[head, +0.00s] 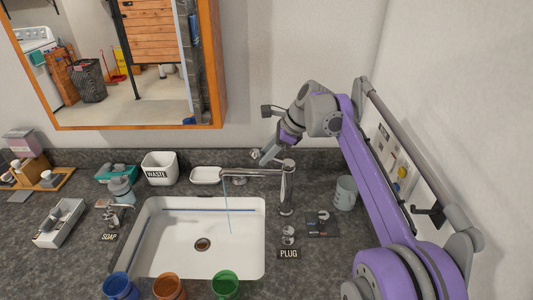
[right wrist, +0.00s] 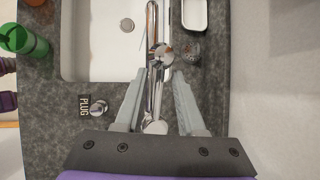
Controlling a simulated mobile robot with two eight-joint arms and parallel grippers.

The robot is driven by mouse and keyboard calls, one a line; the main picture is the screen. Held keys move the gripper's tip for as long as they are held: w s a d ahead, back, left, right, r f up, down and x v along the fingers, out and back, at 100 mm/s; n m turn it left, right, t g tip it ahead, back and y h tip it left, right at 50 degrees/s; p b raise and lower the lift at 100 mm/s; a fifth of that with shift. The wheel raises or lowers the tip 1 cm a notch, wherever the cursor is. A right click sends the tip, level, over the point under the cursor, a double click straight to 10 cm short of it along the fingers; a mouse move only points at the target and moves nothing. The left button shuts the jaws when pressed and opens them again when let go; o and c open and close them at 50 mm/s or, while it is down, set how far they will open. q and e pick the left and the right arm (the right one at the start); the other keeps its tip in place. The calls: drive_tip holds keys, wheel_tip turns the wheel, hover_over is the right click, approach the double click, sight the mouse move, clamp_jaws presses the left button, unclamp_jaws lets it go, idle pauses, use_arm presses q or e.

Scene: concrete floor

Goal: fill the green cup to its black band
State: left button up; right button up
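The green cup (head: 225,285) stands at the front edge of the sink, and it shows at the left of the right wrist view (right wrist: 14,39). Its black band and contents cannot be made out. A chrome faucet (head: 287,190) stands behind the sink at its right. A thin stream (head: 228,208) runs from its spout into the basin, away from the cup. My right gripper (head: 258,154) is behind and above the faucet. In the right wrist view its fingers (right wrist: 159,76) are apart, with the faucet (right wrist: 155,127) showing between them. My left gripper is not in view.
A white sink (head: 160,250) has an open drain. An orange cup (head: 170,287) and a blue cup (head: 121,287) stand left of the green one. A plug knob (head: 289,236) and a grey mug (head: 345,192) are at right. A soap dispenser (head: 117,214) is at left.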

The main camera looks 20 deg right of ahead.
idle(0.3)
drive_tip(key=p+v, duration=0.1)
drive_tip(key=v, duration=0.9)
drive_tip(key=shift+s+r, duration=0.25)
drive_tip(key=shift+r, duration=0.05)
drive_tip(key=shift+d, duration=0.1)
